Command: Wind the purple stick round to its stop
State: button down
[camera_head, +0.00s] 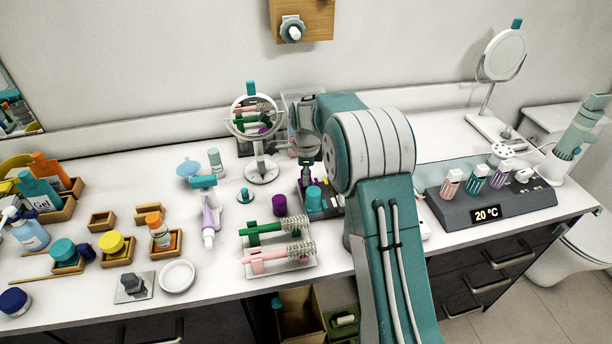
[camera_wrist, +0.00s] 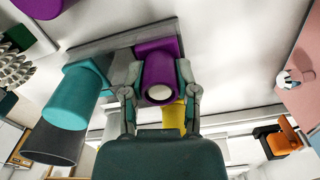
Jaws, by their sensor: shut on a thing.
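The purple stick (camera_wrist: 160,66) is a purple tube with a round, pale end, between the two fingers of my gripper (camera_wrist: 158,80) in the wrist view. The fingers are shut on its sides. In the head view my gripper (camera_head: 306,168) reaches down over a dark rack behind the teal cap (camera_head: 315,198), and only a little purple shows beneath it. The teal cap also shows in the wrist view (camera_wrist: 78,95), left of my gripper and apart from it. How far the stick is turned cannot be told.
A loose purple cap (camera_head: 279,204) stands left of the rack. A round mirror (camera_head: 258,122) stands behind it. A tray of brushes (camera_head: 278,262) lies in front. A dark unit with a temperature display (camera_head: 485,213) is at right. Something yellow (camera_wrist: 178,118) shows below the stick.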

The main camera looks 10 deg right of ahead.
jog(key=shift+c, duration=1.8)
grip_release()
jog(key=shift+f, duration=0.15)
notch_tip(320, 180, up, 11)
jog(key=shift+w+a, duration=0.1)
jog(key=shift+w, duration=0.05)
jog(key=shift+r, duration=0.5)
jog(key=shift+r, duration=0.1)
